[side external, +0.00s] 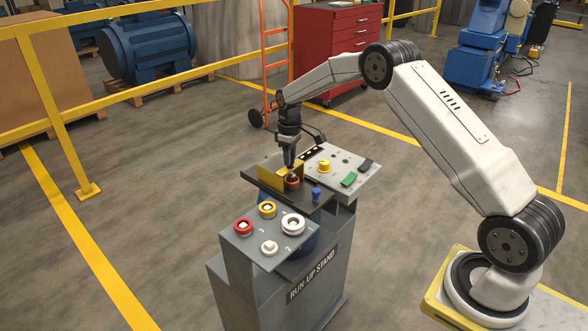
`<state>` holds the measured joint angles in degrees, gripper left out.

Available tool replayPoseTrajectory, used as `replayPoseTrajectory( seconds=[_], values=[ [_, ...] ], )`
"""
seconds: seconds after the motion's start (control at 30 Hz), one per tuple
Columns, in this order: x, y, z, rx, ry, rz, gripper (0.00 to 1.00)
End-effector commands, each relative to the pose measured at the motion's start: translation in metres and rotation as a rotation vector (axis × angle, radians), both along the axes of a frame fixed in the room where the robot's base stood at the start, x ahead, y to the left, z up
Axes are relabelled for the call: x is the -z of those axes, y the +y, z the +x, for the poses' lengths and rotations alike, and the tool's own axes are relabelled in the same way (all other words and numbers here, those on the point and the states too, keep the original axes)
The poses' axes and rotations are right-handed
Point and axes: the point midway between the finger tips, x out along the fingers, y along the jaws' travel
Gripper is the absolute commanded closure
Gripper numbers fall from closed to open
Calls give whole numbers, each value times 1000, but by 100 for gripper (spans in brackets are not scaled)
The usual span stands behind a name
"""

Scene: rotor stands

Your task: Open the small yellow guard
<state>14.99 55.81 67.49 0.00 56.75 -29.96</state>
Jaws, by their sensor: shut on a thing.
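The small yellow guard (267,172) is on the dark top plate of the run-up stand, as a low yellow box shape around a dark round part (292,181) with an orange tint. My gripper (290,165) points down at the guard's back right side, with its fingertips at the guard's edge. The fingers look closed together on the guard. The exact contact and the guard's hinge are too small to make out.
The run-up stand (317,276) has a front panel with red, yellow and white round knobs (268,225). A right panel (368,185) carries a yellow knob, a green switch and a dark switch. A blue knob (316,194) stands close to the guard. Yellow railings (130,98) run behind.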

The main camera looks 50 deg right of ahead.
Motion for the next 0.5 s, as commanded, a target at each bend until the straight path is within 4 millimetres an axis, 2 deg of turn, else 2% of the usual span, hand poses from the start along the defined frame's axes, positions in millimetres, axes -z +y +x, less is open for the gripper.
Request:
replayPoseTrajectory(
  seconds=[0.5],
  values=[
    [-1, -2, 37, 0, -6, -4, 100]
  ],
)
